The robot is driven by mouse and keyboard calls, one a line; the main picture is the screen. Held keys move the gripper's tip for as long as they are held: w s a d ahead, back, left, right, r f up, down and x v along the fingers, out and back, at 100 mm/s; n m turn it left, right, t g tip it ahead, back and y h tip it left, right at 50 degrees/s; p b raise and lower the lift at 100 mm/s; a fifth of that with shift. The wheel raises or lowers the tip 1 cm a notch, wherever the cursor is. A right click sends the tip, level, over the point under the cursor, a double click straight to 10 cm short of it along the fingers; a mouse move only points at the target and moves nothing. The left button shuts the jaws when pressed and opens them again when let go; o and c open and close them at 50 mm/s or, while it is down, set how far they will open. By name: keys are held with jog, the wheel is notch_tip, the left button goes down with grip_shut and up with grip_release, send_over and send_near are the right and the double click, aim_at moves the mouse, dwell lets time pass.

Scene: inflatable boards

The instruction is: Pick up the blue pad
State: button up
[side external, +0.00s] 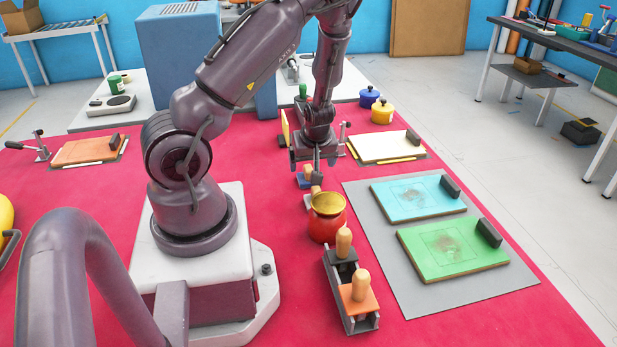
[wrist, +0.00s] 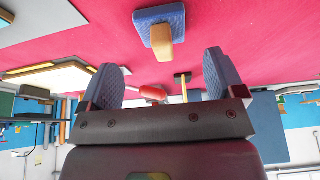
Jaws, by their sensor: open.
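The blue pad (side external: 304,181) is a small block with a tan handle on the red table. In the side external view it sits just below and left of my gripper, partly hidden by it. In the wrist view the blue pad (wrist: 178,16) shows clearly at the top, its tan handle pointing toward the jaws. My gripper (side external: 316,166) hangs above the table close to the pad. In the wrist view its two blue-grey fingers (wrist: 162,75) stand wide apart with nothing held between them. The handle appears apart from both fingers.
A red pot (side external: 324,231) with a gold top stands in front of the pad. A holder (side external: 362,323) with two wooden-handled pads is nearer the camera. Light blue (side external: 415,199) and green (side external: 440,262) boards lie on a grey mat (side external: 398,290); a cream board (side external: 385,147) lies behind.

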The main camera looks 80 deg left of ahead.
aim_at(309, 169)
jog(key=shift+x, duration=2.75)
jog(key=shift+s, duration=0.15)
jog(key=shift+r, duration=0.1)
jog(key=c, duration=1)
